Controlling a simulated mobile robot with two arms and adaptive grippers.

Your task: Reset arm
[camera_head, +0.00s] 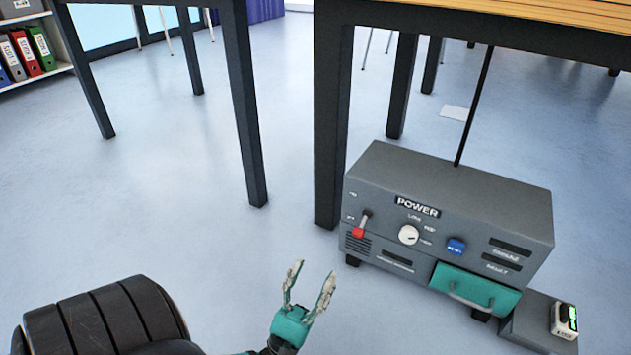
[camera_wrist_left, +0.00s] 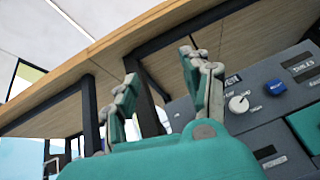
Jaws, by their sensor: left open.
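My left gripper (camera_head: 309,285) is at the bottom middle of the head view, with a teal body and two pale fingers. Its fingers are spread apart with nothing between them. It stands in front of and left of the grey power box (camera_head: 450,200), apart from it. In the left wrist view the two fingers (camera_wrist_left: 160,85) point up toward the table underside, with the box behind them at the right. My right gripper is in neither view.
The power box has a red-handled lever (camera_head: 360,225), a white dial (camera_head: 408,235), a blue button (camera_head: 456,246) and a teal drawer (camera_head: 474,290). A small device (camera_head: 564,320) sits at its right. Black table legs (camera_head: 333,120) rise behind. The floor (camera_head: 200,240) at left is clear.

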